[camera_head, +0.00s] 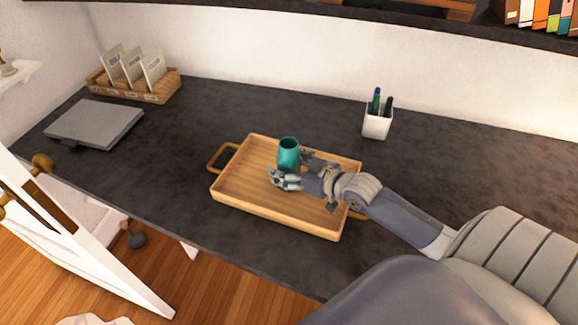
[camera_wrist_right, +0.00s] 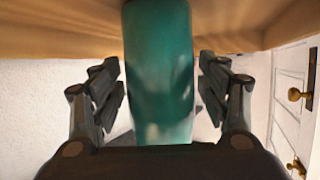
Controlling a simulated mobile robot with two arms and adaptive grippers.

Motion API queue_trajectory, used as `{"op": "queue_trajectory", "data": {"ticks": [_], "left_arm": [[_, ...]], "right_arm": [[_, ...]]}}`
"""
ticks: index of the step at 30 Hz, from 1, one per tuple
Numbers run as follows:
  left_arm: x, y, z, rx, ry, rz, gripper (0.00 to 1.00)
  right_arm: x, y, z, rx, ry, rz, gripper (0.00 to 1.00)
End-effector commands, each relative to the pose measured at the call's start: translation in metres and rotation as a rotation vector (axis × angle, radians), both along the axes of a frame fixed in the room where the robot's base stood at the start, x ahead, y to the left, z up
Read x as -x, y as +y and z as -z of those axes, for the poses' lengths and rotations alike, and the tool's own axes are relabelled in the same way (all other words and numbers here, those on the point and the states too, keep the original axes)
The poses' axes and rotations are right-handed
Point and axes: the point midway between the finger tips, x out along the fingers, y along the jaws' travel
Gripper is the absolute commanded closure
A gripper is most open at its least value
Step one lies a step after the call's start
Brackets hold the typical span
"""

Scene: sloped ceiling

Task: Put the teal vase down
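The teal vase (camera_head: 289,150) is upright over the wooden tray (camera_head: 232,172) on the dark desk and appears to stand on it. Its lower part is partly hidden by my right gripper (camera_head: 293,169). That gripper reaches in from the right, with one finger on each side of the vase. In the right wrist view, the vase (camera_wrist_right: 158,75) fills the space between the fingers of the right gripper (camera_wrist_right: 160,90). Narrow gaps seem to show beside it, so the fingers look open around it. My left gripper is not in view.
A white pen cup (camera_head: 377,124) stands behind the tray to the right. A grey closed laptop (camera_head: 95,123) and a wooden card holder (camera_head: 150,91) are at the left. The desk between laptop and tray is clear. A shelf (camera_head: 440,25) hangs above the back.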

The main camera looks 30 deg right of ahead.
Motion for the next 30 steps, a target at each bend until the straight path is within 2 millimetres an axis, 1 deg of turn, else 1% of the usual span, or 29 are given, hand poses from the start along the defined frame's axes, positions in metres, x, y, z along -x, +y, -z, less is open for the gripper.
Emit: {"op": "queue_trajectory", "data": {"ticks": [9, 13, 30], "left_arm": [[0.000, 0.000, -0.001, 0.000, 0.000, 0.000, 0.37], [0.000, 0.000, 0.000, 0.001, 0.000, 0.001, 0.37], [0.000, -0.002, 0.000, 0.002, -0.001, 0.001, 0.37]], "right_arm": [[0.000, 0.000, -0.002, 0.000, 0.000, 0.000, 0.29], [0.008, -0.002, -0.004, 0.001, 0.003, 0.000, 0.29], [0.087, -0.017, -0.037, 0.000, 0.004, -0.001, 0.29]]}}
